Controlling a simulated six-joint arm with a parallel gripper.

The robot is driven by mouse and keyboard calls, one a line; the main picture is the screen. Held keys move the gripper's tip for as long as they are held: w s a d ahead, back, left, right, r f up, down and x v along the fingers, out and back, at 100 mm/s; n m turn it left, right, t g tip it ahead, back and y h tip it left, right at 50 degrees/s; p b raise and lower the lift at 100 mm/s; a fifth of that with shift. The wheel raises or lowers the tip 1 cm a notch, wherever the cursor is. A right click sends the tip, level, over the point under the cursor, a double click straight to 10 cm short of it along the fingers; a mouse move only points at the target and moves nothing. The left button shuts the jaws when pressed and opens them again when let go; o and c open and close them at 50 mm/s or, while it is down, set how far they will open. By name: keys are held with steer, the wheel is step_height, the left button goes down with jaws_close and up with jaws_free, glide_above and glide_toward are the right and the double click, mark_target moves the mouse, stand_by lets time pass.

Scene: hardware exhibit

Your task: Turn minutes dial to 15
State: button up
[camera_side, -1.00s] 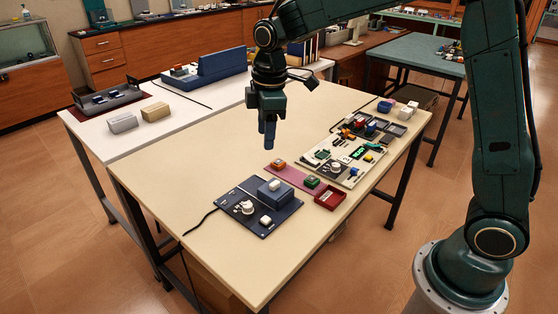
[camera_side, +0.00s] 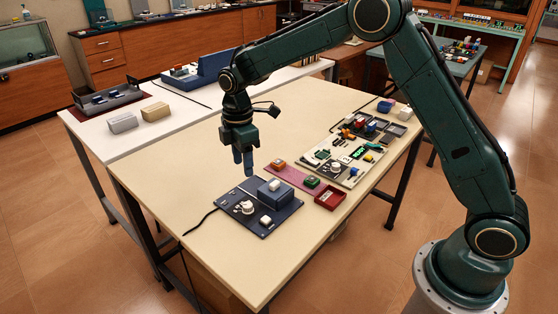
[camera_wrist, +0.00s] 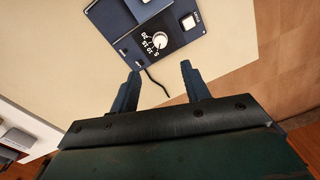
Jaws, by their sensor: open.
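A dark blue panel (camera_side: 266,226) lies flat near the front of the cream table. A round white dial (camera_side: 246,207) sits at its left part. In the wrist view the dial (camera_wrist: 160,40) has a black face with white numbers 5, 10, 15 and 20 beside it. Its pointer is too small to read. My gripper (camera_side: 243,167) hangs above the panel's back left, apart from the dial. In the wrist view its fingers (camera_wrist: 160,70) are spread and empty, with the dial beyond them.
A second white dial (camera_side: 335,168) is on a pale board (camera_side: 350,175) to the right. A red tray (camera_side: 330,198) and orange and green blocks stand between. A black cable (camera_side: 202,222) runs off the panel's left. The table's left is clear.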

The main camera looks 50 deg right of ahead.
mark_target(248, 204)
steer(key=f, duration=1.3)
steer(key=shift+s+f, duration=0.1)
steer(key=shift+s, duration=0.1)
steer(key=c, duration=1)
